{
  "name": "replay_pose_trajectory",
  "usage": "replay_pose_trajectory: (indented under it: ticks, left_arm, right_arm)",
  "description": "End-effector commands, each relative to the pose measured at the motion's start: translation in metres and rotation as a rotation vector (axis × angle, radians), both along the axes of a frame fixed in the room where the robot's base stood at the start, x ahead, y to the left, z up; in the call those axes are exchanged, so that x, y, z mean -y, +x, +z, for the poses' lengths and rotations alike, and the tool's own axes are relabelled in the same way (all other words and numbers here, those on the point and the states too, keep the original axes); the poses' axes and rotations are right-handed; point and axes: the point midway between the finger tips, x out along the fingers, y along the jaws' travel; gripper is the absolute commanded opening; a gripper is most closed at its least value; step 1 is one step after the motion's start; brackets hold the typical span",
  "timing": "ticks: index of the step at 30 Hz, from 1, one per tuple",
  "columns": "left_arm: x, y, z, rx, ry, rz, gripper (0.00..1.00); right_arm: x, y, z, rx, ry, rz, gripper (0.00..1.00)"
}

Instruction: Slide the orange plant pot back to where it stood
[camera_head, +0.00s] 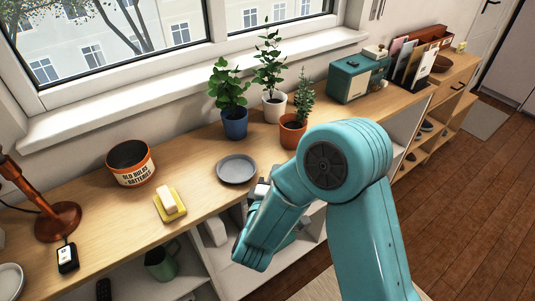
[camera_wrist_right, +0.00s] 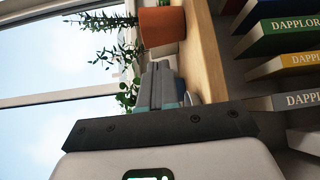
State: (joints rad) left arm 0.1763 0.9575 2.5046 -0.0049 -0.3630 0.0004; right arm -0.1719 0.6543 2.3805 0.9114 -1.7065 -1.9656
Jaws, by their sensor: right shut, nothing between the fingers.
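The orange plant pot (camera_head: 292,132) stands upright on the wooden counter (camera_head: 205,143), with a bushy green plant in it. In the right wrist view the pot (camera_wrist_right: 163,27) shows sideways, just past the fingertips of my right gripper (camera_wrist_right: 160,66). That gripper is shut and empty and points toward the pot; I cannot tell whether it touches it. In the head view my right arm hides the fingertips. A blue pot (camera_head: 234,124) and a white pot (camera_head: 275,108) with plants stand left of the orange one. My left gripper is not in view.
A grey dish (camera_head: 237,168) lies on the counter in front of the pots. A teal box (camera_head: 357,77) stands to their right. A sponge on a yellow dish (camera_head: 170,204) and a tin (camera_head: 130,163) are to the left. Books (camera_wrist_right: 290,67) stand below the counter.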

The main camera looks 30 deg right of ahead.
Motion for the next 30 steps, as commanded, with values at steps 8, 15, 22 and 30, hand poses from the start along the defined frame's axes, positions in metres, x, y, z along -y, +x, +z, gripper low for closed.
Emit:
replay_pose_trajectory:
  ticks: [8, 15, 22, 30]
  left_arm:
    - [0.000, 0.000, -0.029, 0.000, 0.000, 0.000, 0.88]
    - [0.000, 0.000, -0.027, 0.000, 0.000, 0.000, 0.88]
    - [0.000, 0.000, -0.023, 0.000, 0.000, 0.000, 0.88]
    - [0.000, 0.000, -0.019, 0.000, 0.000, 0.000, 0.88]
  right_arm:
    - [-0.016, 0.005, -0.001, 0.068, 0.011, 0.050, 0.00]
    - [-0.003, 0.022, 0.000, 0.071, 0.012, 0.054, 0.00]
    - [0.028, 0.061, 0.001, 0.071, 0.012, 0.056, 0.00]
    - [0.065, 0.085, 0.001, 0.069, 0.011, 0.058, 0.00]
